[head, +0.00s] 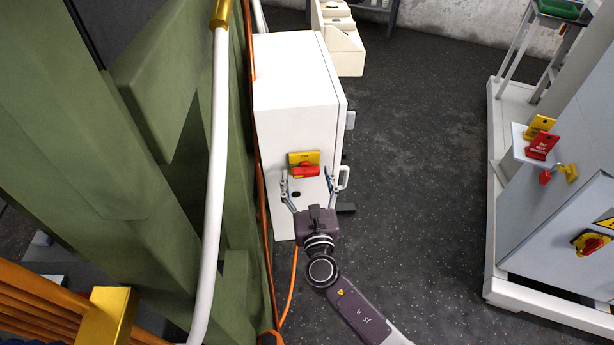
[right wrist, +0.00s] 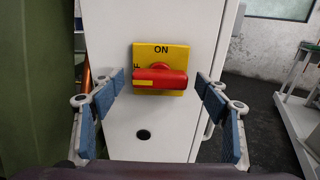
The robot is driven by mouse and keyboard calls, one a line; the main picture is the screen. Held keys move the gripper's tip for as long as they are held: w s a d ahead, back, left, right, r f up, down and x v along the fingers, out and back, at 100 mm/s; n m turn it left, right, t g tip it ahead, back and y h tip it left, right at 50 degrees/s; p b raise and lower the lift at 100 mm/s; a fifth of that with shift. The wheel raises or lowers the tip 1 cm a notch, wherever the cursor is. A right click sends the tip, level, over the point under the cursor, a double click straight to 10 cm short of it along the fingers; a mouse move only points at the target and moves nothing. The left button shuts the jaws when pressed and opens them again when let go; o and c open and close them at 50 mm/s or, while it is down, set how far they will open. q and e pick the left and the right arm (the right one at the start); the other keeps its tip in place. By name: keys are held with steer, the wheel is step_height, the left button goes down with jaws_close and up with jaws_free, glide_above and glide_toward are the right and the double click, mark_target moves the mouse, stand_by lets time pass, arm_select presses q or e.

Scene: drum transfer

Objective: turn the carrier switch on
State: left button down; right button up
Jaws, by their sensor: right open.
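The carrier switch is a red handle (head: 306,171) on a yellow plate (head: 303,157), on the front of a white cabinet (head: 294,95). In the right wrist view the red handle (right wrist: 160,78) lies horizontal, and the yellow plate (right wrist: 162,51) reads "ON" at its top; another label at its left is partly hidden. My right gripper (head: 309,180) is open in front of the switch. In the right wrist view its blue-padded fingers (right wrist: 161,88) stand apart on either side of the handle, with nothing between them clearly touched. My left gripper is not in view.
A green steel structure (head: 150,90) with a white pipe (head: 213,170) stands close at left. An orange cable (head: 289,290) hangs below the cabinet. A grey cabinet (head: 560,200) with another red-and-yellow switch (head: 590,242) stands at right. Dark floor (head: 420,150) between is clear.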

steer(key=shift+c, duration=0.3)
steer(key=c, duration=1.1)
steer(key=m+b, duration=0.1)
steer(key=m, duration=0.1)
steer(key=m+b, duration=0.1)
steer(key=b, duration=0.1)
steer(key=shift+f+m, duration=0.2)
steer(key=shift+m, duration=0.2)
steer(key=m+b, duration=0.4)
steer(key=m, duration=0.1)
steer(key=m+b, duration=0.3)
steer(key=m, duration=0.1)
steer(key=shift+m, duration=0.4)
steer(key=shift+r+m+b, duration=0.1)
steer(key=shift+m+b, duration=0.7)
steer(key=shift+m, duration=1.5)
steer(key=o, duration=1.2)
steer(key=shift+c, duration=0.2)
